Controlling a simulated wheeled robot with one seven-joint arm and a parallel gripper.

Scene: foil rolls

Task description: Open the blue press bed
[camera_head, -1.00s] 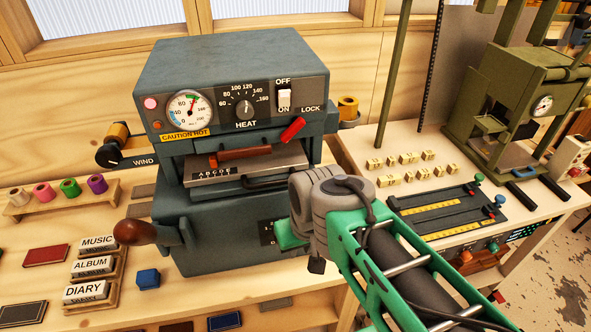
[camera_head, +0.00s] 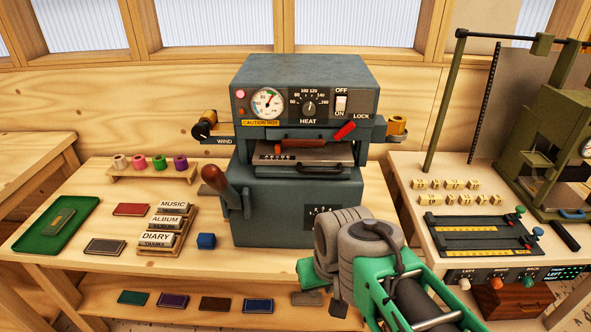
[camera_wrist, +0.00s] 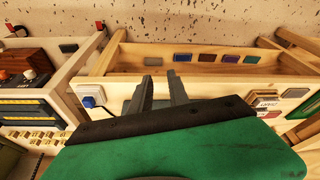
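The blue-grey press (camera_head: 305,80) stands upright on the bench behind my arm. Its bed (camera_head: 290,153), a plate with small letters, sits in the slot under the heated head, with a wooden handle (camera_head: 300,143) above it. A brown-knobbed lever (camera_head: 214,178) is on the press's left side, and a red lock lever (camera_head: 345,130) is at the upper right of the slot. My gripper (camera_wrist: 160,76) shows in the wrist view with two dark fingers apart and nothing between them. In the head view my wrist hides the fingers and covers the press's lower right. The gripper touches no part of the press.
A second bench at right holds a black ruled fixture (camera_head: 478,235) and a green machine (camera_head: 560,140).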

